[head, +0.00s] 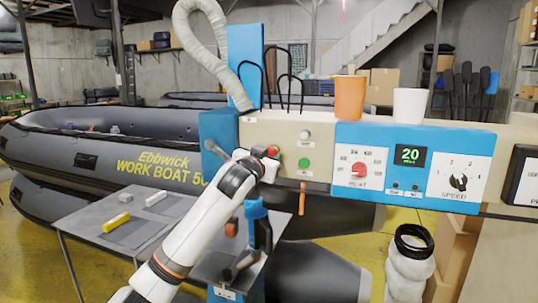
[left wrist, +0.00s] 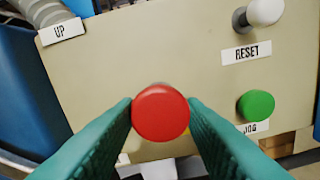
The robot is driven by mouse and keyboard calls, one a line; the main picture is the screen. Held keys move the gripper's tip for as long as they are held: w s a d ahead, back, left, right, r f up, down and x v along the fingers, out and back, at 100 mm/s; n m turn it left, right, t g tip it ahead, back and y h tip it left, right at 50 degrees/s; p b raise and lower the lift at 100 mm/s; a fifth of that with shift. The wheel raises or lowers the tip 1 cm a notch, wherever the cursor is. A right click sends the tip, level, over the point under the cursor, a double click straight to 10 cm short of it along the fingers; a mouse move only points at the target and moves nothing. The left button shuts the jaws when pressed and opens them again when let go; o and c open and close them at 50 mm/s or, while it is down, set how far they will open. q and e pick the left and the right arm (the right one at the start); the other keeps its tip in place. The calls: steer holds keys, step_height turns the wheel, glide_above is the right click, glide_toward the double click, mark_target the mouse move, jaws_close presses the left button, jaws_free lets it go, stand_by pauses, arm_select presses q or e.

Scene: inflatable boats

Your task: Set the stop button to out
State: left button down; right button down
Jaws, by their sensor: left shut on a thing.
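The stop button (left wrist: 160,113) is a round red mushroom button on a beige control panel (head: 287,137). In the left wrist view it sits between my two green fingertips, which are shut on its sides. In the head view the red button (head: 272,151) shows beside the tip of my left gripper (head: 265,158), at the left part of the panel. The button's stem and base are hidden behind its cap, so I cannot tell how far it stands out. My right gripper does not show.
A green jog button (left wrist: 256,105) and a white reset button (left wrist: 264,11) are right of my fingers. A blue panel (head: 373,143) with dials carries an orange cup (head: 350,98) and a white cup (head: 409,105). A grey table (head: 130,232) stands below left.

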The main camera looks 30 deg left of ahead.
arm_select(q)
steer(key=c, duration=1.1)
jaws_free()
steer(key=shift+f, duration=0.1)
steer(key=shift+o, duration=1)
steer(key=shift+s, duration=0.1)
steer(key=b+v, duration=0.3)
steer(key=v, duration=0.9)
steer(key=shift+b, duration=0.3)
